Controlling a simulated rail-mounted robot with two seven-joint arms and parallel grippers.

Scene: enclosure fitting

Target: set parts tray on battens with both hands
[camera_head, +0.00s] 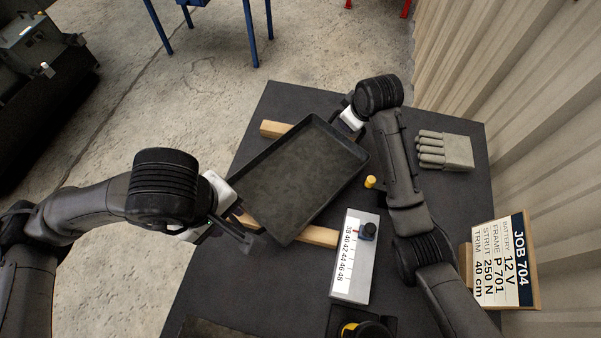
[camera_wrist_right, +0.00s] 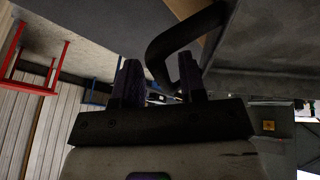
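The parts tray (camera_head: 300,178) is a dark, shallow rectangular pan lying across two pale wooden battens. The far batten (camera_head: 274,129) shows past its upper left edge, the near batten (camera_head: 318,236) past its lower edge. Whether the tray touches both is hidden beneath it. My left gripper (camera_head: 232,226) is at the tray's lower left side, its fingers apart near a dark handle. My right gripper (camera_head: 347,112) is at the upper right end. In the right wrist view its fingers (camera_wrist_right: 160,88) stand apart, with the curved dark handle (camera_wrist_right: 165,45) reaching between them and a gap showing.
On the dark table (camera_head: 270,98) a grey scale plate (camera_head: 352,270) stands right of the near batten. A yellow-topped peg (camera_head: 370,182), a grey glove (camera_head: 445,151) and a job sign (camera_head: 505,262) are to the right. A corrugated wall (camera_head: 520,90) bounds the right side.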

